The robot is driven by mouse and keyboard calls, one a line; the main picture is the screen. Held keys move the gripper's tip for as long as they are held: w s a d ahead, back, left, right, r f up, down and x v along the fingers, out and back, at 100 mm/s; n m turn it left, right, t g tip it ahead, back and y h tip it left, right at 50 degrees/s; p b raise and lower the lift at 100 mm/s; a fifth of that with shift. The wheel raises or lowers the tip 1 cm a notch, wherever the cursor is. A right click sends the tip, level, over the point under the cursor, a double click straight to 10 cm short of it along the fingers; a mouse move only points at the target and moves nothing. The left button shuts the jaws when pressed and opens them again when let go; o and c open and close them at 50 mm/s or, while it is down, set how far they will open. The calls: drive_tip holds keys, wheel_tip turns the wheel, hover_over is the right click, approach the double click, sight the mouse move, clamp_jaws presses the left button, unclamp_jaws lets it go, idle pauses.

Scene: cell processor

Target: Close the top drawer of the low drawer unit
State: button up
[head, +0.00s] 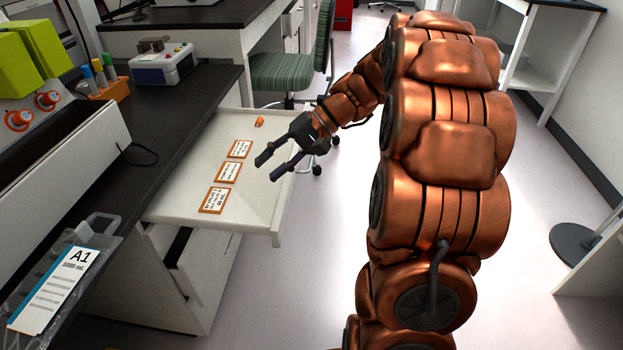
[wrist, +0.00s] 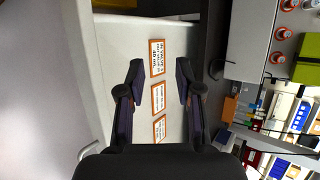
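The top drawer (head: 190,207) of the low drawer unit (head: 140,285) is pulled far out from under the dark bench top in the head view. Several orange-edged labelled cards (head: 228,172) and a small orange item (head: 259,122) lie in it. My gripper (head: 267,168) is open and empty above the drawer, near its outer right side, with the fingers pointing toward the bench. In the wrist view, my gripper (wrist: 160,85) has its fingers spread on both sides of the cards, over the pale drawer (wrist: 122,60). I cannot tell whether it touches the drawer.
The dark bench (head: 160,150) holds a white device (head: 165,67), an orange marker holder (head: 110,88) and an A1 bag (head: 55,285). A green chair (head: 290,72) stands behind the drawer. The floor right of the drawer is clear around my arm.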

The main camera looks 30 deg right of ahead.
sight(312, 158)
drive_tip(key=w+d+f+m+t+b, duration=0.1)
drive_tip(key=w+d+f+t+b, duration=0.1)
drive_tip(key=d+f+b, duration=0.35)
drive_tip(key=w+d+f+t+y+b, duration=0.1)
drive_tip(key=w+d+f+t+b, duration=0.15)
drive_tip(key=d, duration=0.65)
drive_tip(key=w+d+f+m+t+b, duration=0.1)
drive_tip(key=d+f+t+b, duration=0.25)
drive_tip(key=d, duration=0.45)
drive_tip(key=shift+g, duration=0.3)
drive_tip(key=shift+r+b+x, duration=0.15)
drive_tip(key=shift+b+x, duration=0.55)
drive_tip(key=shift+x, duration=1.2)
drive_tip(key=shift+r+b+x, duration=0.15)
drive_tip(key=shift+b+x, duration=0.5)
drive_tip(key=shift+x, duration=1.3)
drive_tip(key=shift+a, duration=0.1)
clamp_jaws()
